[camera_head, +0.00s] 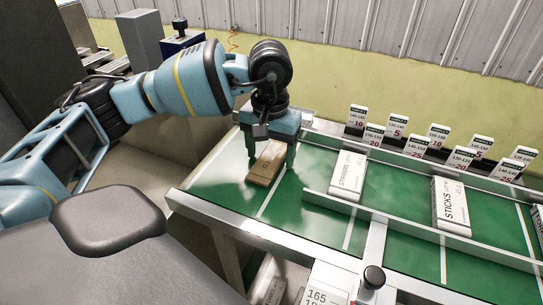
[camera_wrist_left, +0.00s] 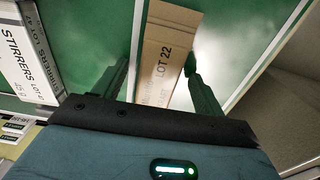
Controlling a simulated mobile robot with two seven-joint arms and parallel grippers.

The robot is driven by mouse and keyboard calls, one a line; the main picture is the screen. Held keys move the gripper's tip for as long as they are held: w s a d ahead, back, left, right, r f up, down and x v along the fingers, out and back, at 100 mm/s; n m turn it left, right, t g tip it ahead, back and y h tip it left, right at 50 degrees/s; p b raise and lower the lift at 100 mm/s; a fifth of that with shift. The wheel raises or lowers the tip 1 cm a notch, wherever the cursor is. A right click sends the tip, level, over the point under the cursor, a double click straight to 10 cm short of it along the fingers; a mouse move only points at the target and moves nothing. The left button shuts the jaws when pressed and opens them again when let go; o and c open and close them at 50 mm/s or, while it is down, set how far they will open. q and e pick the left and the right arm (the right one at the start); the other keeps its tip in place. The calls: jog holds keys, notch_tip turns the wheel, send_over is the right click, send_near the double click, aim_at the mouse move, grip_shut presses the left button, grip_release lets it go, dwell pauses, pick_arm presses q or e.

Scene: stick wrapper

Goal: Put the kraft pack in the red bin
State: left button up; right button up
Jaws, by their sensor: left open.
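The kraft pack (camera_head: 268,160) is a brown cardboard box lying on the green table (camera_head: 215,180) near its left end. In the left wrist view the kraft pack (camera_wrist_left: 168,55) shows "LOT 22" print. My left gripper (camera_head: 270,172) points down over the pack, open, with one finger on each side of it. In the left wrist view the gripper (camera_wrist_left: 160,85) also has the pack between its fingers; whether they touch it is unclear. The red bin and my right gripper are not in view.
A white STIRRERS pack (camera_head: 348,176) and a white STICKS pack (camera_head: 451,206) lie to the right on the table. Several small number cards (camera_head: 357,118) stand along the back edge. A metal rail (camera_head: 350,208) runs along the front.

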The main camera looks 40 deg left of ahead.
aim_at(270, 158)
pick_arm(q)
jog(key=shift+c, duration=0.4)
jog(key=c, duration=1)
jog(key=shift+c, duration=0.2)
